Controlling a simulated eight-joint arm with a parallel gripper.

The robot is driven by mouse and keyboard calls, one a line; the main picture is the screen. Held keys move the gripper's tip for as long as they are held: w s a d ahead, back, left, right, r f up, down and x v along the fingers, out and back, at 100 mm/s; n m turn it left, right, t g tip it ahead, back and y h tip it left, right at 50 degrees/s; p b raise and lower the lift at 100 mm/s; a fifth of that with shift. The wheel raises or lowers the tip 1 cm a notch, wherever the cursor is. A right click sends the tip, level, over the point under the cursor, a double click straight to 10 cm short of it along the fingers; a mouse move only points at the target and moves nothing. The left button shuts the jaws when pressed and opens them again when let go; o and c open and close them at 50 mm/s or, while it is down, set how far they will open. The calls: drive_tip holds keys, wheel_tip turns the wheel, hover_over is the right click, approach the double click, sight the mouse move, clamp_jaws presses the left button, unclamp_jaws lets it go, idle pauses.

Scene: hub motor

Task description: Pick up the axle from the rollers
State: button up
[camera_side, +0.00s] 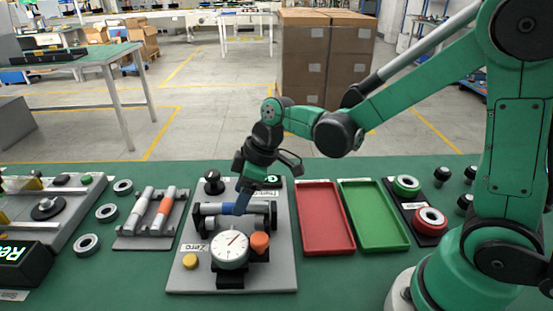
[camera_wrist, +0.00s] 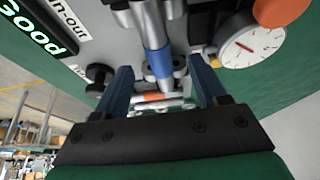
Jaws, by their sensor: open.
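The axle (camera_side: 212,208) lies across the black rollers of the grey test stand (camera_side: 182,270), behind the dial gauge (camera_side: 230,249). In the wrist view the axle (camera_wrist: 152,30) is silver with a blue band (camera_wrist: 160,62). My gripper (camera_side: 242,205) is over the middle of the axle, pointing down. In the wrist view its two blue fingers (camera_wrist: 160,70) are apart, one on each side of the axle near the blue band. I cannot tell whether they touch it. The side view partly hides the axle's middle behind the fingers.
Right of the stand are an empty red tray (camera_side: 326,219) and an empty green tray (camera_side: 373,216). Left is a rack (camera_side: 128,242) with axles, one orange-banded (camera_side: 166,205). An orange knob (camera_side: 260,242) and a black knob (camera_side: 213,182) rise close to the rollers.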

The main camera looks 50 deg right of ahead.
drive_tip(key=shift+x, duration=1.05)
clamp_jaws()
